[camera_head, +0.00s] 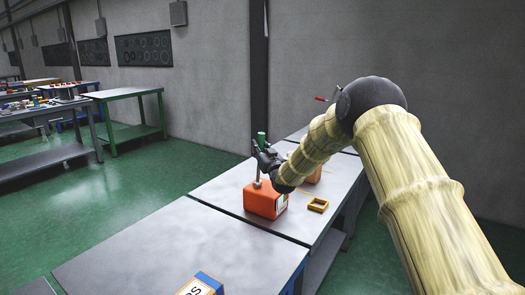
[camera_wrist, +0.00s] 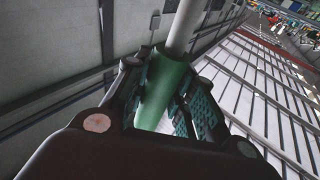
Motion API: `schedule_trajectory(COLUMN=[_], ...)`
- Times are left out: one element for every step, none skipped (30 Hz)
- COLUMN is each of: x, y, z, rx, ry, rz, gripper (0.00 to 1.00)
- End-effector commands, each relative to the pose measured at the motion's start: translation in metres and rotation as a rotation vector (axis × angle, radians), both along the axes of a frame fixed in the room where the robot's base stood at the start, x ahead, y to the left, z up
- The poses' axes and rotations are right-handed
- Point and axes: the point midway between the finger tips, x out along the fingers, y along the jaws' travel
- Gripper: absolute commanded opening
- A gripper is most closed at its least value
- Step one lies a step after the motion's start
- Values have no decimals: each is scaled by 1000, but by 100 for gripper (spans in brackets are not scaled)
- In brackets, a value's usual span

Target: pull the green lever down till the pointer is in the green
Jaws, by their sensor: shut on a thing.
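The green lever is a grey rod with a green grip (camera_head: 261,138), rising nearly upright from an orange box (camera_head: 262,201) on the bench. My gripper (camera_head: 262,155) is shut on the green grip, near the top of the rod. In the wrist view the green grip (camera_wrist: 162,95) lies between my two fingers (camera_wrist: 160,100), and the pale rod (camera_wrist: 185,28) runs out beyond them. A white plate (camera_head: 281,203) shows on the right side of the box. Its pointer and green zone are too small to make out.
A small yellow frame (camera_head: 318,205) lies on the bench (camera_head: 215,198) right of the box. Another orange object (camera_head: 313,174) is partly hidden behind my arm. A red-tipped lever (camera_head: 320,99) shows near my elbow. A blue-and-white box (camera_head: 203,284) sits at the front.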

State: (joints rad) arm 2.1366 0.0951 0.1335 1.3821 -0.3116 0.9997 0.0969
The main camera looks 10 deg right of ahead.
Motion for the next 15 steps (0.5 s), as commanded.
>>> schedule_trajectory(x=[1,1,1,1,1,1,1,1,1,1,1,0,0,0,-1], y=[-1,-1,-1,-1,-1,-1,-1,-1,-1,-1,-1,-1,-1,-1,-1], z=[11,11,10,9,9,8,7,6,5,5,5,4,4,4,3], rx=[1,1,0,0,1,0,0,0,0,0,0,1,0,0,0], ry=[-15,-15,-13,-12,-11,-10,-9,-8,-7,-7,-6,-6,-5,-5,-5], rz=[-1,-1,-1,-1,-1,-1,-1,-1,-2,-2,-2,-1,-1,-1,-1], gripper=[31,36,43,48,48,48,48,48,48,48,48,48,48,48,48])
